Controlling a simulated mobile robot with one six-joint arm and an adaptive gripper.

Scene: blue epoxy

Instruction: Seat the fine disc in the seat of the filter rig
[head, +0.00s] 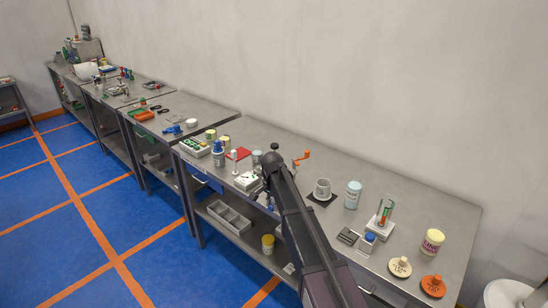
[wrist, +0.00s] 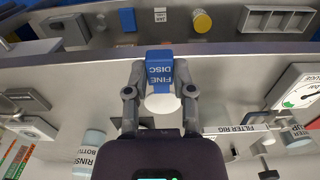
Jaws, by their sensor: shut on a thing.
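My gripper (wrist: 160,78) is shut on the fine disc (wrist: 160,67), gripping its blue block, which is marked FINE DISC. A pale round part shows below the block, between the fingers. In the wrist view the disc is held by the bench's front edge. The plate marked FILTER RIG (wrist: 238,130) is to the lower right of the gripper, apart from the disc. The rig's seat cannot be made out.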

